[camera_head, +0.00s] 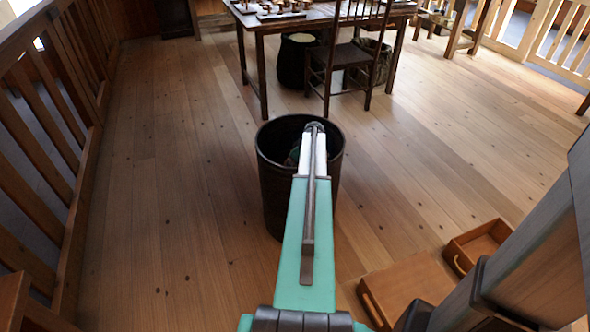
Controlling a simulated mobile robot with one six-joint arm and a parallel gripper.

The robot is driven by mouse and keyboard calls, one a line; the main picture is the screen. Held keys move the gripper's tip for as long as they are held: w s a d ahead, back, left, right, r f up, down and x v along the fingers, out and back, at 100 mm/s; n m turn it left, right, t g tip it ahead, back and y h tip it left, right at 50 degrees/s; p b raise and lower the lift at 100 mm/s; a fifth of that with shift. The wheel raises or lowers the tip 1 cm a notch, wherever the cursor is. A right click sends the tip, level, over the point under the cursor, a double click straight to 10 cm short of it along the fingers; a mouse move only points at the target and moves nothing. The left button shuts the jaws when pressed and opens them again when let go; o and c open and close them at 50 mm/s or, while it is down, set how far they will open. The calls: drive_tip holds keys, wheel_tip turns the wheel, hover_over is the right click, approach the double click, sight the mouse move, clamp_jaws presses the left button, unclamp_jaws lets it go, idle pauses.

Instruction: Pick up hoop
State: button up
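I cannot make out a hoop in this view. My green and white arm reaches forward from the bottom centre, and its far end lies over a tall dark round bin (272,190). My gripper is not visible; the arm hides it or it is down inside the bin. A small dark patch with green and reddish tones (293,157) shows inside the bin, just left of the arm. I cannot tell what it is. The arm covers much of the bin's opening and its right part.
A dark wooden table (258,50) with small turned pieces stands behind, with a chair (343,62) in front. A dark sack (292,63) is under it. Wooden boxes (405,285) lie at lower right. A slatted railing (50,125) runs along the left. The floor around the bin is clear.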

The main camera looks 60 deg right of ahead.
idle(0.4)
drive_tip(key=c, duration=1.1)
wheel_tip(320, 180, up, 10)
drive_tip(key=p, duration=0.1)
idle(0.5)
